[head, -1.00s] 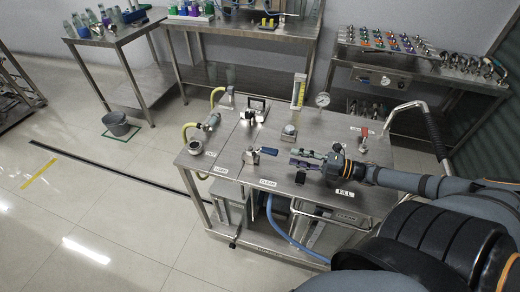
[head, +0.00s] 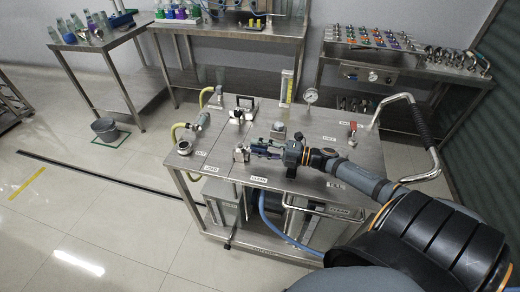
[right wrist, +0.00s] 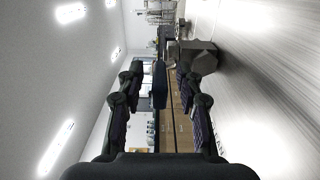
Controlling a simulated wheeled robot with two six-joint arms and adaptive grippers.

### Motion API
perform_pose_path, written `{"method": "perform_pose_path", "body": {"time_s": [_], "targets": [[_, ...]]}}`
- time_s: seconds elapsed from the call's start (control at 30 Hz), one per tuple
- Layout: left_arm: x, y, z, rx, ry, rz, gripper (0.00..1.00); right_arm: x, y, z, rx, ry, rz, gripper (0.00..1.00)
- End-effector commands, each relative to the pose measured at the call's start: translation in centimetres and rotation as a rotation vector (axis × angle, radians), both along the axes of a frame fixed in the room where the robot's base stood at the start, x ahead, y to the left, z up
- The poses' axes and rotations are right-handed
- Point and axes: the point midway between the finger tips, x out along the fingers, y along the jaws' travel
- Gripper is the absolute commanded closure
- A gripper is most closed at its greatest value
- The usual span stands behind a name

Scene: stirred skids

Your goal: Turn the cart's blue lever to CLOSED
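The blue lever (right wrist: 159,84) shows in the right wrist view as a dark blue bar between the two fingers of my right gripper (right wrist: 160,72). A gap shows on each side of it, so the fingers are open around it and not pressing on it. In the head view the lever's metal valve body (head: 241,153) stands on the steel cart (head: 215,162), just left of my right gripper (head: 262,148). There the fingers largely hide the lever. I cannot read a CLOSED mark. My left gripper is not in view.
On the cart top are a hose fitting (head: 184,147), a black-handled clamp (head: 245,103), a pressure gauge (head: 311,96) and a small red lever (head: 352,127). A push handle (head: 421,122) rises at the right. Benches stand behind; floor at left is open.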

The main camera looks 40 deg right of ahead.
Motion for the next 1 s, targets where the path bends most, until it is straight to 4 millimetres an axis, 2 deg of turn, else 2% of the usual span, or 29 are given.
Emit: {"method": "perform_pose_path", "body": {"time_s": [0.13, 0.17, 0.4, 0.83, 1.0], "targets": [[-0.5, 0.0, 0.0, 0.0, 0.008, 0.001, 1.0, 0.0, 0.0, 0.0, 0.0, 0.0, 0.0, 0.64], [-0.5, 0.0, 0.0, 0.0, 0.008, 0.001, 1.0, 0.0, 0.0, 0.0, 0.0, 0.0, 0.0, 0.67], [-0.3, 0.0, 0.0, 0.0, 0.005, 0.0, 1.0, 0.0, 0.0, 0.0, 0.0, 0.0, 0.0, 0.99], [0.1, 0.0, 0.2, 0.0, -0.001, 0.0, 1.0, -0.1, 0.0, 0.0, 0.001, 0.001, -0.002, 1.0], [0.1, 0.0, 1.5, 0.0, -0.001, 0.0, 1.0, -0.2, 0.2, 0.4, 0.004, 0.0, -0.034, 1.0]]}}
